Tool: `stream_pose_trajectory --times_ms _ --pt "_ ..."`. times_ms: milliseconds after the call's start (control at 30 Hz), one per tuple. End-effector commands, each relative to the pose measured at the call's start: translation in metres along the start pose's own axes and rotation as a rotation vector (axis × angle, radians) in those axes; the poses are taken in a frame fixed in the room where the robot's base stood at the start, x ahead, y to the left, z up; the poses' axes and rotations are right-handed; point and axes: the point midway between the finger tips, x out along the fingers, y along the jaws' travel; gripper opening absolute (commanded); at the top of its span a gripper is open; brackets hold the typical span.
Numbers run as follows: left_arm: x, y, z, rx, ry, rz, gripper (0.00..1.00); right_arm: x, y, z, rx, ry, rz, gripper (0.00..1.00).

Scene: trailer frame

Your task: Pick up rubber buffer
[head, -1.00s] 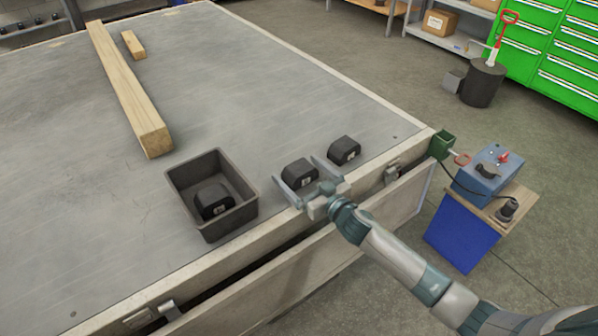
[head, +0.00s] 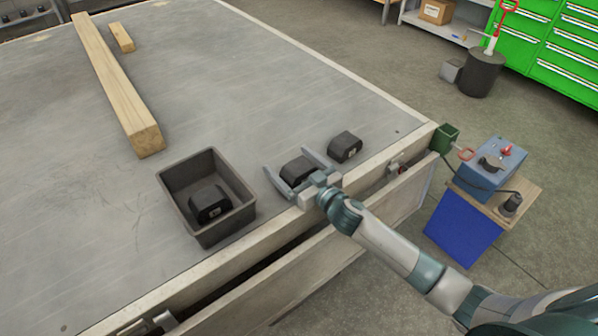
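Three black rubber buffers show in the head view. One buffer (head: 298,169) lies on the grey trailer bed near its edge, between the spread fingers of my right gripper (head: 291,171). The gripper is open, with one finger on each side of the buffer. I cannot tell whether either finger touches it. A second buffer (head: 345,147) lies on the bed just right of the gripper. A third buffer (head: 209,203) lies inside the dark bin (head: 249,209) to the left. My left gripper is not in view.
A long wooden beam (head: 115,85) and a short wood block (head: 121,37) lie at the back left of the bed (head: 230,90). The bed's raised edge runs under my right wrist. A blue box (head: 489,168) stands off the bed at right. The middle of the bed is clear.

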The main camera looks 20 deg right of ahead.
Motion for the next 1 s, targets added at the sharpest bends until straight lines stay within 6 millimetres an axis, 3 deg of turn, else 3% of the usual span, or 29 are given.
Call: stream_pose_trajectory --times_ms 33,200,567,867,1000 --pt "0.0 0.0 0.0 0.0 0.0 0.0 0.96 0.0 0.0 0.0 0.0 0.0 0.0 0.8" --pt "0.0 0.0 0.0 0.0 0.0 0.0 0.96 0.0 0.0 0.0 0.0 0.0 0.0 0.44" --pt "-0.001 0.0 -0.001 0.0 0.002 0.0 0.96 0.0 0.0 -0.006 0.0 0.003 -0.001 0.44" --pt "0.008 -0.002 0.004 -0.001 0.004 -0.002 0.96 -0.002 0.0 -0.043 -0.003 0.006 -0.002 0.44" --pt "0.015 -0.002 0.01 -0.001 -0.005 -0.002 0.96 -0.009 0.024 -0.056 -0.005 0.002 0.001 0.44"
